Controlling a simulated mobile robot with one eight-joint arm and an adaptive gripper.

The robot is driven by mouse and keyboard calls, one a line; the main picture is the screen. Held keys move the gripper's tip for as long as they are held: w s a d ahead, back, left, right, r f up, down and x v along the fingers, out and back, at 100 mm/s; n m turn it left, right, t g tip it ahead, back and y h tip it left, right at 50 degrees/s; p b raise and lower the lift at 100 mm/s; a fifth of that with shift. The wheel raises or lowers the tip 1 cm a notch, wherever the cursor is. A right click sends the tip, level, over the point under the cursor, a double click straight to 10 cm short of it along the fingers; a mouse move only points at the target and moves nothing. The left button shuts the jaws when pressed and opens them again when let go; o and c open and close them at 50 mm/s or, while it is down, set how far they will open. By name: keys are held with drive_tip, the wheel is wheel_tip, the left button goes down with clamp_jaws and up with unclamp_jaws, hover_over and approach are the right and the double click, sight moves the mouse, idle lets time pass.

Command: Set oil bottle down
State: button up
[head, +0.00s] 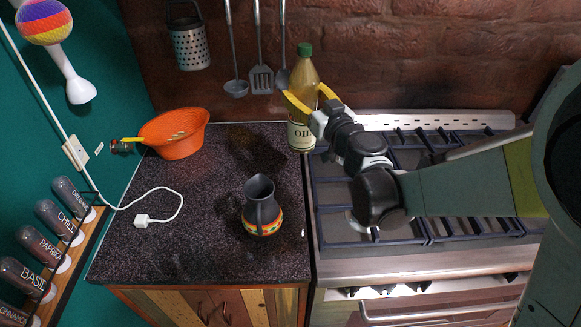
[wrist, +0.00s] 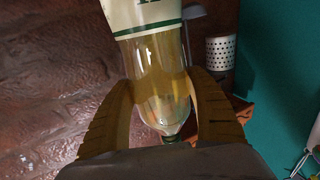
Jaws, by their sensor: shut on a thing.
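The oil bottle (head: 301,137) is clear with yellowish oil, a green cap and a pale label reading OIL. In the head view it is upright at the back right of the dark counter (head: 150,245), beside the stove. My gripper (head: 307,97) is shut on its upper part, with yellow fingers on either side below the cap. In the wrist view the bottle (wrist: 155,70) shows between both fingers, its cap end toward the bottom of the picture. I cannot tell whether its base touches the counter.
The stove (head: 430,235) with dark grates lies to the right, under my arm. A dark jug (head: 262,208) with a coloured band stands at the counter's front. An orange colander (head: 178,135) sits at the back left. A white cable (head: 160,190) lies at left. Utensils (head: 259,75) hang behind.

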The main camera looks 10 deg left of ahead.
drive_tip(key=a+f+b, duration=0.6)
drive_tip(key=a+f, duration=0.5)
drive_tip(key=f, duration=0.1)
drive_tip(key=shift+w+a+f, duration=0.2)
drive_tip(key=shift+w, duration=0.05)
drive_tip(key=o, duration=1.4)
drive_tip(key=shift+f+b, duration=0.15)
drive_tip(key=shift+b, duration=0.15)
